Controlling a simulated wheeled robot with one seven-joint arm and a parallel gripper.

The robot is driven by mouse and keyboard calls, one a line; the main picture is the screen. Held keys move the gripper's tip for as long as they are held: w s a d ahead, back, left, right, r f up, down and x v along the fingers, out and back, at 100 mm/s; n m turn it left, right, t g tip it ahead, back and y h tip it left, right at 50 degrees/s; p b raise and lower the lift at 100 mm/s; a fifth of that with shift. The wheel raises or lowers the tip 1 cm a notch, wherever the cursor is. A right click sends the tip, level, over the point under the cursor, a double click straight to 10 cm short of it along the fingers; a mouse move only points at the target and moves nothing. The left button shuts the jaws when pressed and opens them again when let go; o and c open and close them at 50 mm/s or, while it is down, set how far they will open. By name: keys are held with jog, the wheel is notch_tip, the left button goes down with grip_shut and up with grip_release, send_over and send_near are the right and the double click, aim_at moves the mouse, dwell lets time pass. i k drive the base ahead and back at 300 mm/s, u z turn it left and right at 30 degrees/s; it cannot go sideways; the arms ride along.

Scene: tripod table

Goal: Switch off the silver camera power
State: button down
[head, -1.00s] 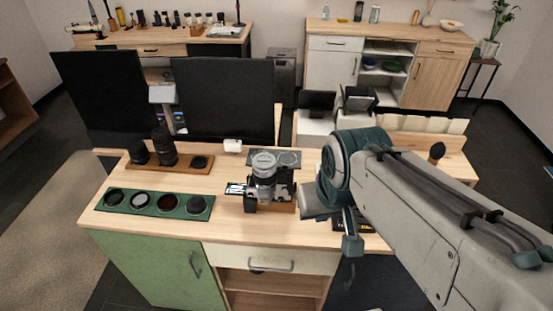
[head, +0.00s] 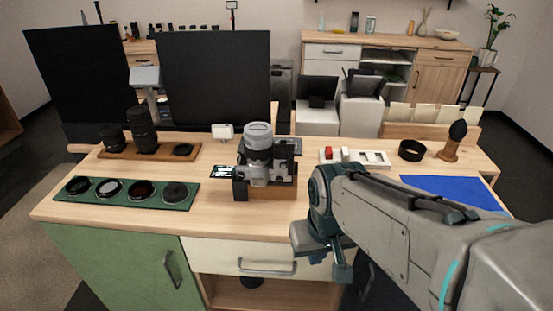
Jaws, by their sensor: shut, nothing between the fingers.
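The silver camera (head: 259,168) has a black and silver body and a grey lens barrel (head: 258,135). It sits on a small wooden stand (head: 272,192) near the middle of the desk (head: 225,218). Its power switch is too small to make out. My gripper (head: 322,252) is at the front edge of the desk, to the right of the camera and nearer to me. It is shut and empty, apart from the camera. Its fingertips are partly hidden by my arm's end.
A green tray of round filters (head: 130,208) and a wooden lens stand (head: 120,151) are on the left. A blue mat (head: 450,192), a black ring (head: 411,150) and a brush (head: 455,138) are on the right. Two monitors (head: 214,80) stand behind. Desk front beside the stand is clear.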

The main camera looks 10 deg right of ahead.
aim_at(289, 160)
jog(key=k, duration=1.3)
jog(key=z, duration=0.35)
jog(key=i, duration=0.7)
jog(key=z, duration=0.1)
